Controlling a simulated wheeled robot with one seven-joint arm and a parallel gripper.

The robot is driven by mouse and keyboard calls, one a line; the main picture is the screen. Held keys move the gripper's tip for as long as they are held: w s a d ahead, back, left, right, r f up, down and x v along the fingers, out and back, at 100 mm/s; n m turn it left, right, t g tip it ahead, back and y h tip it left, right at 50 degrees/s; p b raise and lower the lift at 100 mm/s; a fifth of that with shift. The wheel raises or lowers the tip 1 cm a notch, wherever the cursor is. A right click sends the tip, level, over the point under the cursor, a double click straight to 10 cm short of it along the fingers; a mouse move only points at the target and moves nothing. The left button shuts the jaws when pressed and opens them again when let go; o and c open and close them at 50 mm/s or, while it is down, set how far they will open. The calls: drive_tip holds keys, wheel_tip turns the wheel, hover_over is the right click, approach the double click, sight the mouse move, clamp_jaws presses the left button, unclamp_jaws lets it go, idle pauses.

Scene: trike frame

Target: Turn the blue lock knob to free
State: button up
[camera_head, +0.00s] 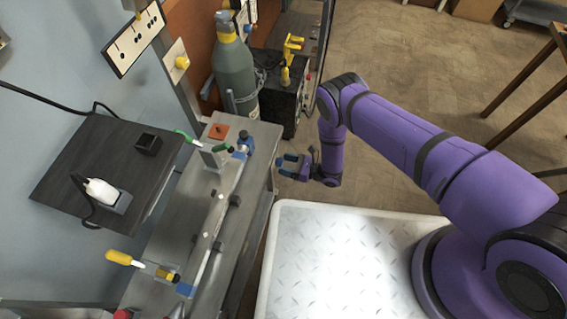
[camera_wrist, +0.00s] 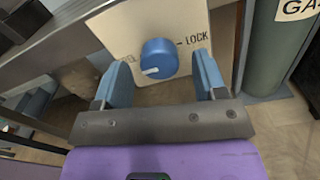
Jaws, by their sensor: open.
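The blue lock knob (camera_wrist: 158,58) sits on a pale plate (camera_wrist: 120,30) in the wrist view. The word LOCK is printed right of the knob, and its white mark points left and slightly down, away from LOCK. Lettering left of the knob is mostly hidden. My gripper (camera_wrist: 161,77) is open, with one blue finger on each side of the knob in this view; I cannot tell whether they reach it, and no contact shows. In the head view my gripper (camera_head: 284,165) is beside the bench's right end. The knob is not clearly visible there.
A steel bench (camera_head: 160,245) carries a long rail, clamps with yellow and green handles, and an orange square (camera_head: 218,131). A grey-green gas cylinder (camera_head: 237,75) and a black machine (camera_head: 278,95) stand behind. A dark shelf (camera_head: 75,165) holds a white tool.

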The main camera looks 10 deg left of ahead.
drive_tip(key=s+d, duration=0.1)
drive_tip(key=d, duration=0.8)
drive_tip(key=shift+s+d, duration=0.15)
drive_tip(key=shift+d, duration=0.05)
